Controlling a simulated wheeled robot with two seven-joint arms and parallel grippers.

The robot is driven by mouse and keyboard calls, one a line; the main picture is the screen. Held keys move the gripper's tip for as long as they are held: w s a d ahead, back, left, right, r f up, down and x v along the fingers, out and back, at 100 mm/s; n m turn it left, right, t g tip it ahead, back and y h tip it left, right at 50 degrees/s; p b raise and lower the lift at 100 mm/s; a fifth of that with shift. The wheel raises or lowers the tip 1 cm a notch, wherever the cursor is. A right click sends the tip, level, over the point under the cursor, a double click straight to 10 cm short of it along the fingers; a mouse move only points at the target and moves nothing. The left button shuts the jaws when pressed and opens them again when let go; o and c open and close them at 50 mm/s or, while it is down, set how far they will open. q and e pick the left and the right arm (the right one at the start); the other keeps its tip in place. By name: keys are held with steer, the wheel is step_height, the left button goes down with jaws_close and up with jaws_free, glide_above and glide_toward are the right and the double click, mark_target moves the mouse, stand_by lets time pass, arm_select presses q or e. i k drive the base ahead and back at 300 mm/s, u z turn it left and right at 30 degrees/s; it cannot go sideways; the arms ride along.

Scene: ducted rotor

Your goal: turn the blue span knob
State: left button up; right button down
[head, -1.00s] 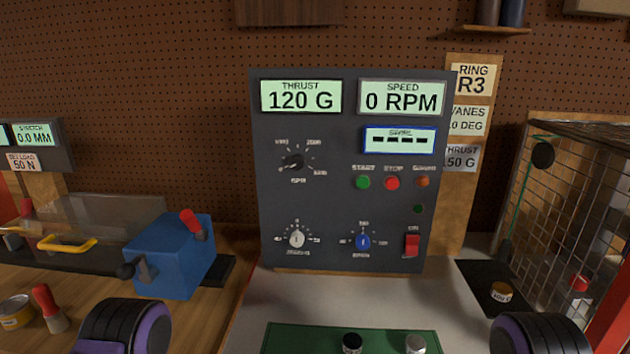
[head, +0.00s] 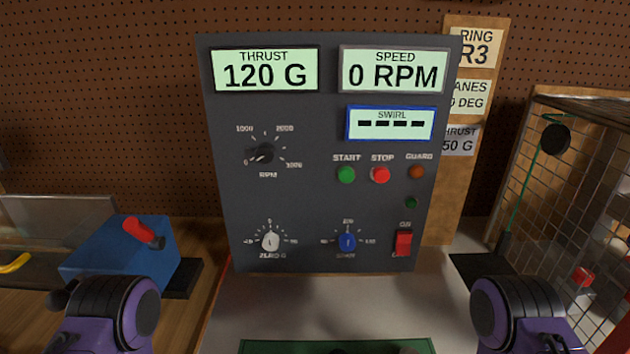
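The blue span knob (head: 347,242) is on the lower part of the dark control panel (head: 300,205), right of the white zero knob (head: 270,241) and left of the red power switch (head: 403,244). Its pointer looks about upright. The thrust display (head: 265,70) reads 120 G and the speed display (head: 393,71) reads 0 RPM. Purple and black parts of my two arms show at the lower left and lower right, both apart from the panel. Neither gripper's fingers are in view.
A blue box with a red handle (head: 120,255) stands left of the panel. A wire mesh cage (head: 570,200) stands at the right. The pale bench top (head: 330,300) before the panel is clear down to a green mat (head: 300,346).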

mark_target(348, 243)
steer(key=z, duration=0.2)
steer(key=k, duration=0.45)
steer(key=z, duration=0.65)
steer(key=k, duration=0.95)
steer(key=z, duration=0.15)
